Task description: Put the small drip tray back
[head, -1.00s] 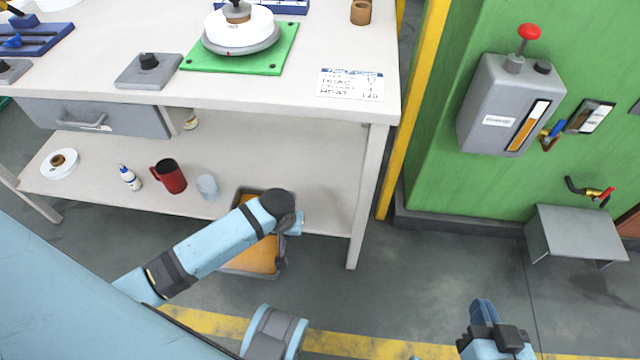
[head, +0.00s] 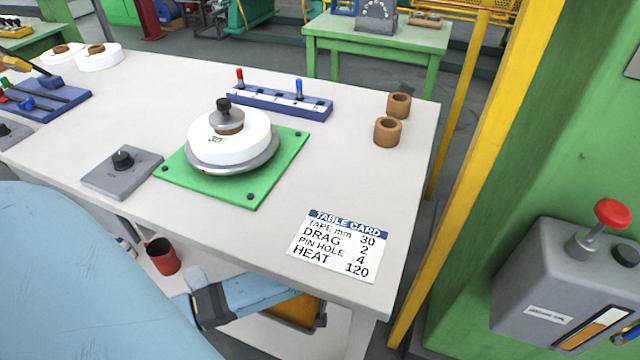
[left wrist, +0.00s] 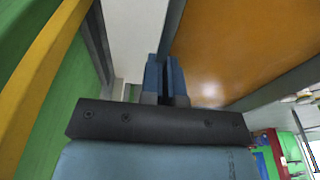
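The small drip tray, with an orange inside and a dark grey rim, shows in the head view (head: 296,313), partly hidden by the tabletop edge and my left arm. In the left wrist view its orange face (left wrist: 235,45) fills the upper right. My left gripper (left wrist: 166,75) has its fingers close together on the tray's grey rim and appears shut on it. In the head view the tabletop hides the fingers. The tray appears tilted, in front of or over the lower shelf; its exact height is unclear. My right gripper is out of view.
The white table (head: 380,200) stands above the tray, carrying a green plate (head: 260,180) with a white roll and a table card (head: 338,243). A red mug (head: 163,257) is on the lower shelf. A yellow post (head: 480,150) and grey control box (head: 535,280) stand at right.

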